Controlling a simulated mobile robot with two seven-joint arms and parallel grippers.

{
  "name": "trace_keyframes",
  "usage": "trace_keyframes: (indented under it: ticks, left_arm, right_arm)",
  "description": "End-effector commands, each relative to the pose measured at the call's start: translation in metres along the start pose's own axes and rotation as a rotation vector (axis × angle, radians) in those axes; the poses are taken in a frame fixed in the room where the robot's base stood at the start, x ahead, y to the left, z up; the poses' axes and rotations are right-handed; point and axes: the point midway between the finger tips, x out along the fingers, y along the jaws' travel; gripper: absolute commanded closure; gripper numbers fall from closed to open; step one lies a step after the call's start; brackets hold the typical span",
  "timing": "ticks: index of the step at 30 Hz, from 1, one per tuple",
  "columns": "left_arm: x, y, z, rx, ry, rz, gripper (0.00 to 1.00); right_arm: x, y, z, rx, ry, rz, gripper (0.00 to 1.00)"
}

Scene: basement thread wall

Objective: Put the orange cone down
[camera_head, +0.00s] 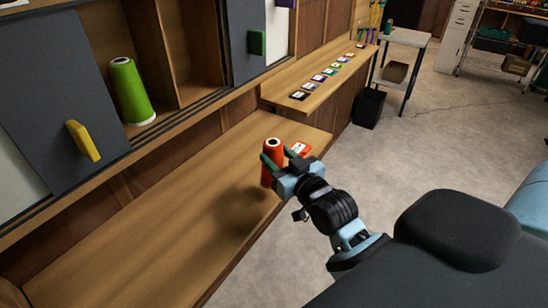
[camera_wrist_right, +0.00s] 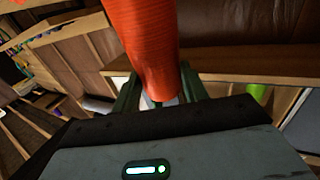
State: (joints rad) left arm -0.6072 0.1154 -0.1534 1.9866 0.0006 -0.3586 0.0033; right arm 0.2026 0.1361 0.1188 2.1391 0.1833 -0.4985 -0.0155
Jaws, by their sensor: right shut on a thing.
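The orange cone (camera_head: 271,149) is an upright spool of orange thread. My right gripper (camera_head: 272,163) is shut on it, with green fingers on both sides. The cone is over the front right part of the wooden bench top (camera_head: 165,225); a shadow lies on the wood to its left. I cannot tell for sure whether its base touches the wood. In the right wrist view the orange cone (camera_wrist_right: 147,40) stands between the fingers of the right gripper (camera_wrist_right: 158,90). My left gripper is not in view.
An orange-red card (camera_head: 300,149) lies on the bench behind the cone. A green cone (camera_head: 131,92) stands in the cabinet at left, beside grey sliding doors with a yellow handle (camera_head: 83,141) and a green handle (camera_head: 257,42). Several cards lie on the farther shelf. The bench's left part is clear.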

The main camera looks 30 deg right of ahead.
Motion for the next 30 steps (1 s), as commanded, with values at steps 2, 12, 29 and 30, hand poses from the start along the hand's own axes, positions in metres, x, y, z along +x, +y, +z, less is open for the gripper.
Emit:
trace_keyframes:
  ticks: [2, 12, 29, 30]
  left_arm:
    - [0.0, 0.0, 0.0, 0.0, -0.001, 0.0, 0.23]
    - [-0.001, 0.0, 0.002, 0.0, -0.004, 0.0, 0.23]
    - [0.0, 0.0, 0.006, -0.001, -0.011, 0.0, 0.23]
    - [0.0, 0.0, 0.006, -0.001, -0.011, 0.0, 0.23]
  right_arm:
    - [0.016, 0.008, 0.0, -0.002, 0.004, 0.0, 0.82]
    - [0.041, 0.019, 0.004, 0.0, 0.002, -0.001, 0.82]
    - [0.048, 0.023, 0.04, 0.0, 0.002, -0.001, 0.83]
    - [0.048, 0.023, 0.04, 0.0, 0.002, -0.001, 0.83]
